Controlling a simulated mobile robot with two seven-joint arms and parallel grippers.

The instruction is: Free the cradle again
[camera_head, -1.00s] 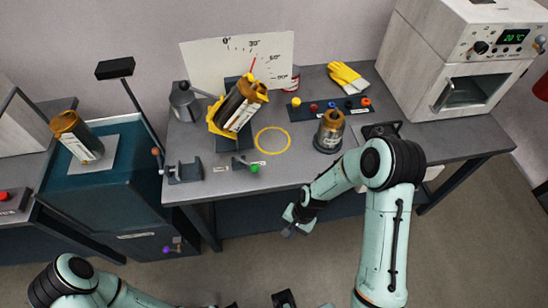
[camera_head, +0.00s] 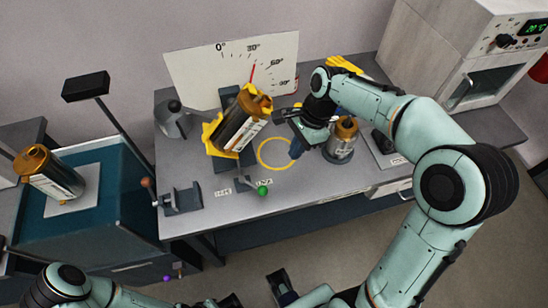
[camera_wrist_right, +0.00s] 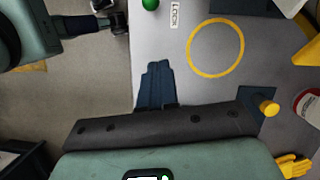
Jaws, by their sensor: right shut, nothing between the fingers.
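A green knob (camera_head: 262,190) and a lever sit on the bench in front of the cradle. My right gripper (camera_head: 295,150) is shut and empty, right of the cradle at the yellow ring's right edge. Its closed fingers (camera_wrist_right: 157,85) also show in the right wrist view, beside the yellow ring (camera_wrist_right: 216,47).
A white angle board (camera_head: 200,72) stands behind the cradle. Another tube (camera_head: 48,172) rests on the teal cabinet at left. The yellow ring (camera_head: 268,162) is empty.

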